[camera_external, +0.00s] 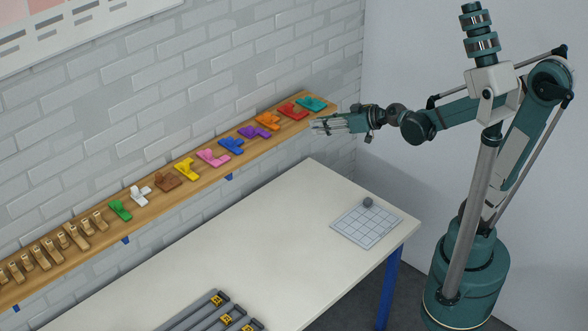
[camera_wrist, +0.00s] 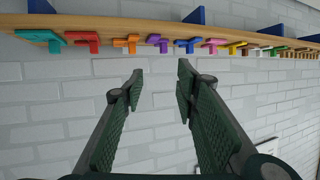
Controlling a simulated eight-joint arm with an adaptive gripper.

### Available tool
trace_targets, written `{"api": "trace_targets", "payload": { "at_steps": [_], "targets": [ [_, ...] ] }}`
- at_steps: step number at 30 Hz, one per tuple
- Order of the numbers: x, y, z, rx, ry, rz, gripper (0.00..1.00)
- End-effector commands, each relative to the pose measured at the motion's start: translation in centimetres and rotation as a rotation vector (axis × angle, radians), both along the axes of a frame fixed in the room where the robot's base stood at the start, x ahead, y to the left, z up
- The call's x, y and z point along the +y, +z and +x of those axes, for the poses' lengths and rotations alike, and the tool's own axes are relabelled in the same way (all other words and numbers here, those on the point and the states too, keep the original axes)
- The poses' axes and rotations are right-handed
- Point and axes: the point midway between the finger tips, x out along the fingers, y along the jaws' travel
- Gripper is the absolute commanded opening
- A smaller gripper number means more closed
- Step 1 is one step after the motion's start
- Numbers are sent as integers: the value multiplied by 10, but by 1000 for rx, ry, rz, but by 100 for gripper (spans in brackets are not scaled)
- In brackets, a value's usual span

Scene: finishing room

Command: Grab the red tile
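The red tile (camera_external: 293,111) lies on the wooden shelf near its far right end, between the teal tile (camera_external: 312,103) and the orange tile (camera_external: 268,121). In the wrist view the red tile (camera_wrist: 83,39) shows at the upper left, beside the teal tile (camera_wrist: 42,39). My gripper (camera_external: 318,126) is just in front of the shelf's right end, apart from the red tile. In the wrist view my gripper (camera_wrist: 160,78) has its two fingers spread wide with nothing between them.
The wooden shelf (camera_external: 150,204) runs along the white brick wall and holds several coloured tiles and wooden pieces. Below it stands a white table (camera_external: 260,240) with a gridded plate (camera_external: 352,226) and grey bars (camera_external: 190,313). Most of the tabletop is clear.

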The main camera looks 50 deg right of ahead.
Motion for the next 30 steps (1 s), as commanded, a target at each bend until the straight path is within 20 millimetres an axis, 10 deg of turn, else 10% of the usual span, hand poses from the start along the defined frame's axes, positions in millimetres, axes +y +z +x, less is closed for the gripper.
{"api": "trace_targets", "payload": {
  "at_steps": [30],
  "targets": [
    [-61, -39, 125, -343, -188, 19, 30]
  ]
}}
